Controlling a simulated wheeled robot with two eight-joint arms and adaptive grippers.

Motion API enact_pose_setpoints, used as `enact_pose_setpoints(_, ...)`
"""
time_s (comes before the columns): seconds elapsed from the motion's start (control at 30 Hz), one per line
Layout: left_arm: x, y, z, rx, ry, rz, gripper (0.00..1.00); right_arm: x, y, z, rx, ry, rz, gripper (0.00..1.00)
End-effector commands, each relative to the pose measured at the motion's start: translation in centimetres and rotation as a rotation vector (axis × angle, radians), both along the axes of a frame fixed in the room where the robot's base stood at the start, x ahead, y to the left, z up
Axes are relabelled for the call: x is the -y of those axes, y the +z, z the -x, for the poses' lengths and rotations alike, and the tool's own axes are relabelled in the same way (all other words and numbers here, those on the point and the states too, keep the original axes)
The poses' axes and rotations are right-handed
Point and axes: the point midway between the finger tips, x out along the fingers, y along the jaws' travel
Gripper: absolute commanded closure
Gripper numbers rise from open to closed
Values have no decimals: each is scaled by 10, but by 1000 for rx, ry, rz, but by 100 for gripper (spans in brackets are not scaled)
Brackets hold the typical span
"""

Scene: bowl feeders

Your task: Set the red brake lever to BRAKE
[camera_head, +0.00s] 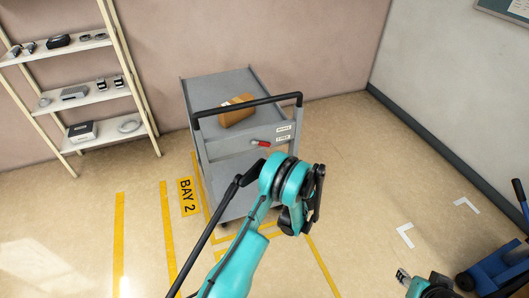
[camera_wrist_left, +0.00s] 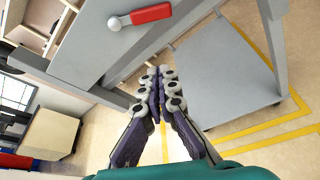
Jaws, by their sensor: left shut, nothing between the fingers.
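The red brake lever (camera_head: 262,143) sits on the front face of the grey cart (camera_head: 225,89), below the black push handle. Its red grip points right from a silver pivot, close to two small white labels (camera_head: 283,133) whose text is too small to read. In the left wrist view the lever (camera_wrist_left: 151,14) is at the top, beyond my fingertips and apart from them. My left gripper (camera_wrist_left: 157,88) is shut and empty, below the lever in that view. In the head view my teal left wrist hides its fingers. Part of my right arm shows at the bottom right; its jaws are unclear.
A brown box (camera_head: 236,112) lies on the cart's top. The black push handle (camera_head: 247,104) spans the cart's near side above the lever. A shelf rack (camera_head: 80,95) stands at left, and a blue object (camera_head: 497,272) at lower right. Floor around the cart is mostly clear.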

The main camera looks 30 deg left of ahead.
Motion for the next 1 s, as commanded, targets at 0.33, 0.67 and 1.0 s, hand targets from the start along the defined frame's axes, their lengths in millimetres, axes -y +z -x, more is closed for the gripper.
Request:
enact_pose_setpoints(0.33, -24, -10, -13, 2, 3, 3, 100, 0, -10, 0, 0, 0, 0, 60)
enact_pose_setpoints(0.67, -82, -31, -47, 1, 3, 2, 100, 0, -34, 0, 0, 0, 0, 60)
enact_pose_setpoints(1.0, -70, 3, -63, 2, 1, 3, 100, 0, -44, 0, 0, 0, 0, 60)
